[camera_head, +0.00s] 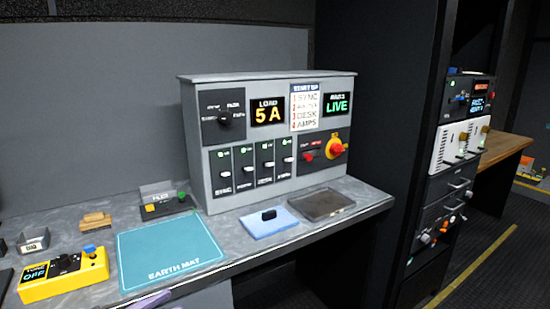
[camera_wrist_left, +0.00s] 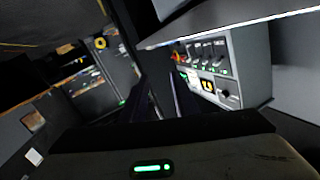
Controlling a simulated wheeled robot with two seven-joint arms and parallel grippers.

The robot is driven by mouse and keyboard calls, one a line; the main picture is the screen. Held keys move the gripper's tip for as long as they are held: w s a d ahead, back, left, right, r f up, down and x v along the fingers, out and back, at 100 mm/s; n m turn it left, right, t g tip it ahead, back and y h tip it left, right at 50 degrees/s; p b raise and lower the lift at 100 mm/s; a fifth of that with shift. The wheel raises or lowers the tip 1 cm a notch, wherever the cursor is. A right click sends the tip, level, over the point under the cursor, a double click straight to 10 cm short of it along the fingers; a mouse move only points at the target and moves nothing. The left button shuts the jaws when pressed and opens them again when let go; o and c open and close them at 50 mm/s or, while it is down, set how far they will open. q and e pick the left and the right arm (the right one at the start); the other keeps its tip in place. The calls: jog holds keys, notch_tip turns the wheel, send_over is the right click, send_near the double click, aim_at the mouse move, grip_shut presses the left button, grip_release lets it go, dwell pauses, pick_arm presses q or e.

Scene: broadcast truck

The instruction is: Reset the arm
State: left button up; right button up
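My left gripper (camera_wrist_left: 160,95) shows in the left wrist view. Its dark body with a green light fills the bottom, and two dark fingers stand apart with a gap between them. I see nothing held there. The wrist view is turned over, and the grey control console (camera_wrist_left: 245,62) stands to the right of the fingers, apart from them. In the head view neither gripper can be made out; only pale purple shapes show at the bottom edge, and I cannot tell what they are. The grey console (camera_head: 197,170) stands upright on the desk, reading 5 A and LIVE.
A dark equipment rack (camera_head: 425,205) stands right.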

pick_arm(q)
jog(key=s+d+f+n+g+y, duration=0.2)
jog(key=s+d+f+n+y, duration=0.1)
jog(key=s+f, duration=0.9)
jog(key=s+d+f+n+g+y, duration=0.2)
jog(key=s+f+n+y, duration=0.3)
jog(key=s+f, duration=0.7)
jog(key=shift+s+d+f+n+g+y, duration=0.3)
jog(key=shift+d+f+n, duration=0.15)
jog(key=shift+f, duration=0.45)
